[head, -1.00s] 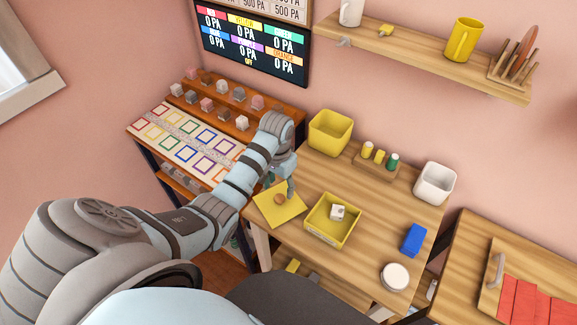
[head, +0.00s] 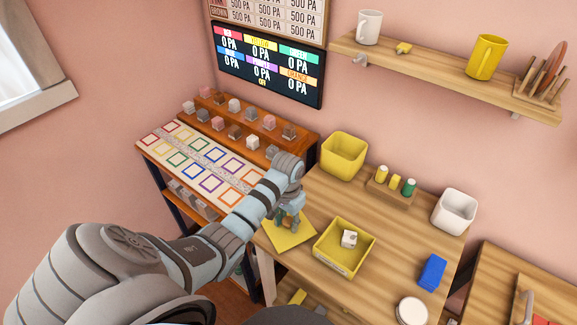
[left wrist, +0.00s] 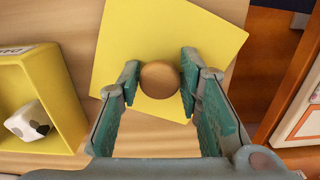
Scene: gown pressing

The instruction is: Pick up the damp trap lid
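The damp trap lid, a flat yellow square (head: 291,241) with a round brown knob, lies on the wooden table. It also shows in the left wrist view (left wrist: 200,32), with its knob (left wrist: 160,79) between my fingers. My left gripper (head: 287,222) is low over the lid and partly hides the knob in the head view. In the left wrist view its fingers (left wrist: 160,88) stand apart on either side of the knob, very close to it; contact is unclear. An open yellow box (head: 330,262) with a spotted white cube (head: 349,239) stands beside the lid. My right gripper is out of view.
A taller yellow bin (head: 343,155), a small rack with bottles (head: 388,191), a white container (head: 454,211), a blue block (head: 432,271) and a round white item (head: 412,310) stand on the table (head: 390,235). A shelf with colored squares (head: 200,165) is at left.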

